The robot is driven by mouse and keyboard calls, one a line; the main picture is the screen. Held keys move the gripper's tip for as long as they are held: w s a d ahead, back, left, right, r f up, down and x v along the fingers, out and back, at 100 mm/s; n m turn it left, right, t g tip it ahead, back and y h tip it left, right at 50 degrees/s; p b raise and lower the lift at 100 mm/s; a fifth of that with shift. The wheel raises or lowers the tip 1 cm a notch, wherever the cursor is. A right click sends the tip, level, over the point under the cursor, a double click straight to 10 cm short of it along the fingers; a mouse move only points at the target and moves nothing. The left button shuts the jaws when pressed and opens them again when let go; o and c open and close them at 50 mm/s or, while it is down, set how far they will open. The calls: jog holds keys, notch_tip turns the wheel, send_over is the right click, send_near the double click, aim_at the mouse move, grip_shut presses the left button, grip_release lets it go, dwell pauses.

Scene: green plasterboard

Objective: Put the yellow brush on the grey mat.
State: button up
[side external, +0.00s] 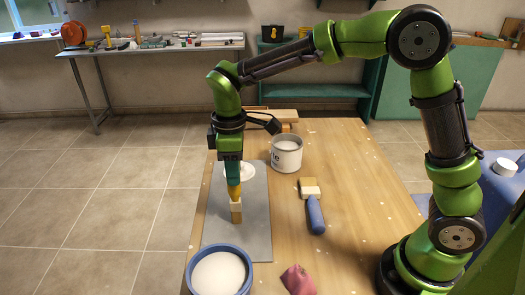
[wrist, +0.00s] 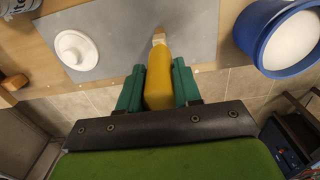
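My gripper (side external: 233,178) points down over the grey mat (side external: 257,225) and is shut on the yellow brush (side external: 234,191). The brush hangs upright with its pale bristle end down, over the middle of the mat. I cannot tell whether the bristles touch the mat. In the wrist view, the yellow handle (wrist: 159,78) sits between my green fingers (wrist: 159,90), with the bristle end beyond it over the mat (wrist: 120,25).
A white dish (side external: 246,170) lies on the mat's far part. A blue-rimmed tub (side external: 189,275) stands at the mat's near end. A white bucket (side external: 287,155), a blue-handled brush (side external: 316,214) and a pink cloth (side external: 298,280) are to the right on the wooden table (side external: 355,190).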

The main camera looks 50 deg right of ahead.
jog(key=o, duration=0.4)
notch_tip(320, 180, up, 12)
jog(key=shift+f, duration=0.1)
jog(key=shift+s+d+r, duration=0.1)
jog(key=shift+s+r, duration=0.05)
jog(key=shift+r, duration=0.2)
jog(key=shift+s+d+f+m+t+y, duration=0.45)
jog(key=shift+s+d+m+t, duration=1)
jog(key=shift+s+m, duration=1.1)
jog(key=shift+s+d+f+m+t+y, duration=0.45)
jog(key=shift+s+d+m+t, duration=0.95)
jog(key=shift+s, duration=1.85)
jog(key=shift+s+d+f+m+t+y, duration=0.2)
jog(key=shift+s+d+f+m+t, duration=0.55)
jog(key=shift+s+d+m, duration=1.6)
jog(key=shift+s+a+r, duration=0.15)
jog(key=shift+s+a, duration=0.3)
jog(key=shift+s, duration=0.1)
